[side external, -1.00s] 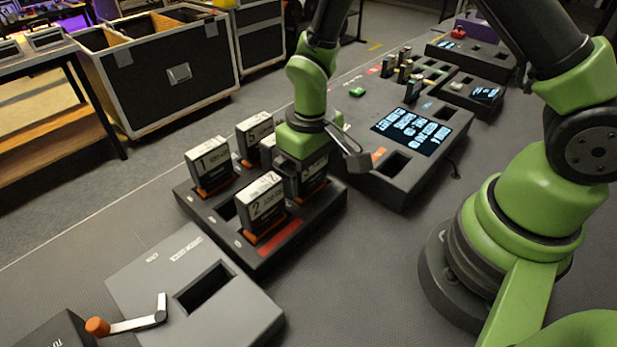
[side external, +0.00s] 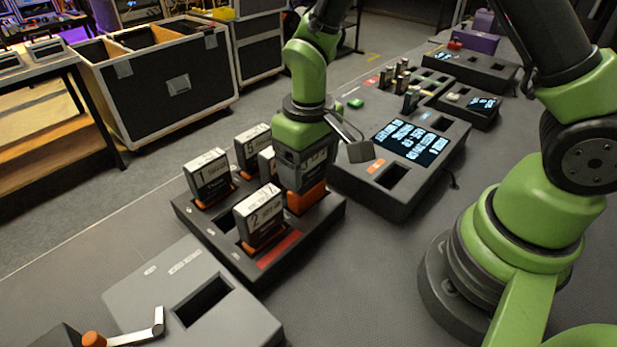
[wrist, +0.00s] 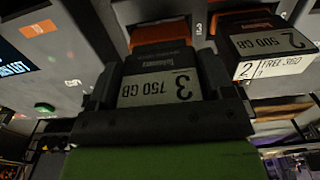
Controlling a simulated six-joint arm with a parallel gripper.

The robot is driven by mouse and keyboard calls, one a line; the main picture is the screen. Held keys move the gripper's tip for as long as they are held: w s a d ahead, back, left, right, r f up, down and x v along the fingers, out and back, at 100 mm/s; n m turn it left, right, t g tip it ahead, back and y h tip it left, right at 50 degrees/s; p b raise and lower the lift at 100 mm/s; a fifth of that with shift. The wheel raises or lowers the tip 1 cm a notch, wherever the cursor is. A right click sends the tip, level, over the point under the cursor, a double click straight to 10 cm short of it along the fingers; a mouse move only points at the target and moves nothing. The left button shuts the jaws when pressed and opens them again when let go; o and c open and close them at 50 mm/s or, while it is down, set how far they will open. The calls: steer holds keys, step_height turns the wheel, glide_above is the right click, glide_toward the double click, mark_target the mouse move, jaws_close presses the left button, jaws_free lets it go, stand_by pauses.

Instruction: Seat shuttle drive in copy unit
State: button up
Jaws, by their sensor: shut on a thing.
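My gripper (side external: 304,170) is shut on a dark drive labelled 3, 750 GB (wrist: 155,88), above the right side of the drive dock (side external: 222,236). The drive stands upright, and its orange lower part (side external: 307,198) shows below the jaws. I cannot tell whether its bottom end is clear of the dock slot. Drive 2 (side external: 259,217), drive 1 (side external: 208,178) and drive 5 (side external: 253,148) stand in the dock; one more behind is mostly hidden. A dark unit with a lit screen (side external: 411,143) and an empty slot (side external: 393,176) is right of the dock.
A grey sloped box (side external: 235,318) with an empty slot and an orange-knobbed lever (side external: 130,335) is at the front left. Smaller units (side external: 471,66) stand at the back right. Drive 2 is close beside my gripper in the wrist view (wrist: 265,38).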

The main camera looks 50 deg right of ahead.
steer(key=r, duration=0.4)
steer(key=d+r, duration=0.1)
steer(key=r, duration=0.1)
steer(key=s+d, duration=0.1)
steer(key=d, duration=0.1)
steer(key=s+d+r, duration=0.1)
steer(key=d, duration=0.1)
steer(key=s+d+r, duration=0.1)
steer(key=d, duration=0.2)
steer(key=s+d, duration=0.5)
steer(key=shift+d+r, duration=0.35)
steer(key=shift+r, duration=0.1)
step_height(320, 180, down, 6)
steer(key=shift+s+d, duration=0.15)
steer(key=shift+s, duration=0.05)
steer(key=shift+f, duration=2.25)
stand_by(1.8)
steer(key=o, duration=1.1)
